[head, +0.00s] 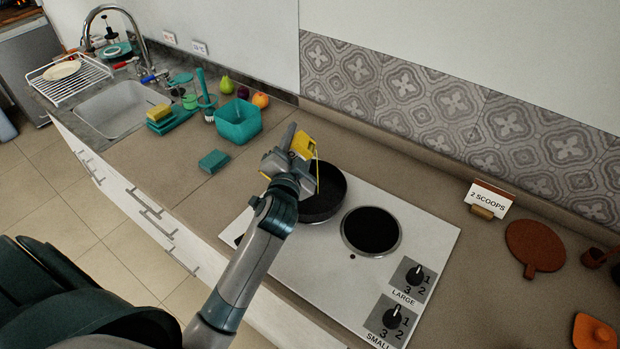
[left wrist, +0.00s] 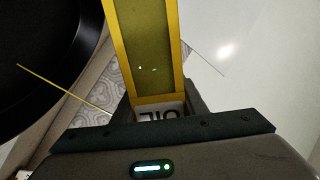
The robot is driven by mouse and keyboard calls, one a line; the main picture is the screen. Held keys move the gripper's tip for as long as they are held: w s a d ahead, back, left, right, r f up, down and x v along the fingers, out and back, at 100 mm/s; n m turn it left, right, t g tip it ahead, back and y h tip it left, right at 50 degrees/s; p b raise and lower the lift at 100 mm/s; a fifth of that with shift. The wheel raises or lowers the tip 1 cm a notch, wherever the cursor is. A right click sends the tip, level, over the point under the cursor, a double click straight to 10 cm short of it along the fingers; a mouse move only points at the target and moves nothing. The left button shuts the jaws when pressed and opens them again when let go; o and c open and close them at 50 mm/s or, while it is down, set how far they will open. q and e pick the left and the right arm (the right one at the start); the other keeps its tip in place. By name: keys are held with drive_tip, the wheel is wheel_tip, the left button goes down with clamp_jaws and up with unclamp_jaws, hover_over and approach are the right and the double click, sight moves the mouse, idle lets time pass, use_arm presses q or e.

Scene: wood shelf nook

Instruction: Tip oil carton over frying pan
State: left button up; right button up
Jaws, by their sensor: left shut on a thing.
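The yellow oil carton (head: 304,145) is held tilted above the dark frying pan (head: 325,198), which sits on the left burner of the white hob. My left gripper (head: 288,152) is shut on the carton, beside and above the pan. A thin yellow streak runs down from the carton towards the pan. In the left wrist view the carton (left wrist: 142,50) stands between the fingers with part of its "OIL" lettering showing, and the dark pan (left wrist: 35,50) is at the upper left. The gripper partly hides the carton and my arm covers part of the pan. My right gripper is not in view.
The hob (head: 310,275) has a bare second burner (head: 371,230) and two knobs. A teal bowl (head: 238,121) and teal block (head: 213,161) stand left on the counter. A "2 scoops" card (head: 489,198) and brown round board (head: 534,245) are at right. The tiled wall is behind.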

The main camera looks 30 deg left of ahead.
use_arm(q)
drive_tip(key=shift+f+m, duration=0.3)
idle(0.5)
drive_tip(key=shift+a+f+b, duration=0.1)
drive_tip(key=shift+f+b, duration=0.2)
drive_tip(key=shift+b, duration=0.15)
drive_tip(key=shift+f+m+b, duration=0.55)
drive_tip(key=shift+f+m, duration=0.15)
idle(1.3)
drive_tip(key=shift+a, duration=0.1)
idle(0.5)
drive_tip(key=shift+r+m, duration=0.1)
drive_tip(key=shift+m, duration=0.3)
idle(1.1)
drive_tip(key=shift+m, duration=0.3)
idle(1.6)
wheel_tip(320, 180, up, 2)
drive_tip(key=n+p, duration=0.2)
drive_tip(key=n, duration=0.1)
drive_tip(key=shift+r, duration=0.2)
